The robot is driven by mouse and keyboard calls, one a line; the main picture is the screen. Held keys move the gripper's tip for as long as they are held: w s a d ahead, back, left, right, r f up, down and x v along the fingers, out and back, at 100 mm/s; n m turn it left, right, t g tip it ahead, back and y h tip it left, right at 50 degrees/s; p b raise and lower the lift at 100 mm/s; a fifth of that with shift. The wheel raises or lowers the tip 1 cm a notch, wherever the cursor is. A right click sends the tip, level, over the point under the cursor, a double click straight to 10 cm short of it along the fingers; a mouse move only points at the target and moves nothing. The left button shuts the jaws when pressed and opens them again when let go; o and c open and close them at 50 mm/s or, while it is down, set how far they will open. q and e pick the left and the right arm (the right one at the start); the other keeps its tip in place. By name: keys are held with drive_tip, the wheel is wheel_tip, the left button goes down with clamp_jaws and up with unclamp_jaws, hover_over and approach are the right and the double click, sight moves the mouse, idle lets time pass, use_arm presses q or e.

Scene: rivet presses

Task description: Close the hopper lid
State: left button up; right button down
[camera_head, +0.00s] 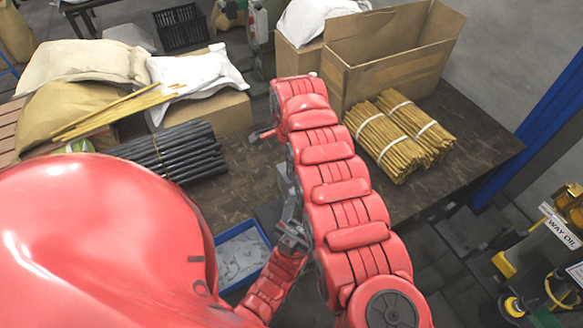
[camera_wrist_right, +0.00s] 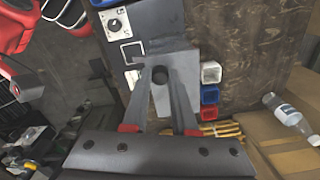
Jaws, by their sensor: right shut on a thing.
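In the right wrist view, my right gripper (camera_wrist_right: 161,100) has its two grey fingers closed around a dark round knob (camera_wrist_right: 160,75). The knob is in front of a light grey plate, which I take to be the hopper lid (camera_wrist_right: 158,103). The lid's angle and the hopper below it are hard to make out. In the head view, my red arm hides most of this spot. A grey jointed part (camera_head: 292,237) shows at the end of a red arm section of mine. I cannot make out jaws of my left gripper there.
A dark worktable (camera_head: 470,155) holds bundled yellow sticks (camera_head: 400,135), black rods (camera_head: 175,150), sacks and an open cardboard box (camera_head: 395,70). A blue-rimmed tray (camera_head: 240,258) is below. Small blue and red bins (camera_wrist_right: 210,93) and a bottle (camera_wrist_right: 288,117) sit right of my right gripper.

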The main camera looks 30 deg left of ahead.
idle(0.3)
drive_tip(key=c, duration=0.7)
unclamp_jaws()
wheel_tip(320, 180, up, 9)
drive_tip(key=shift+w+f+b, duration=0.15)
drive_tip(key=shift+f+b, duration=0.05)
drive_tip(key=shift+b, duration=1.05)
wheel_tip(320, 180, up, 9)
drive_tip(key=p, duration=0.9)
drive_tip(key=shift+f, duration=0.15)
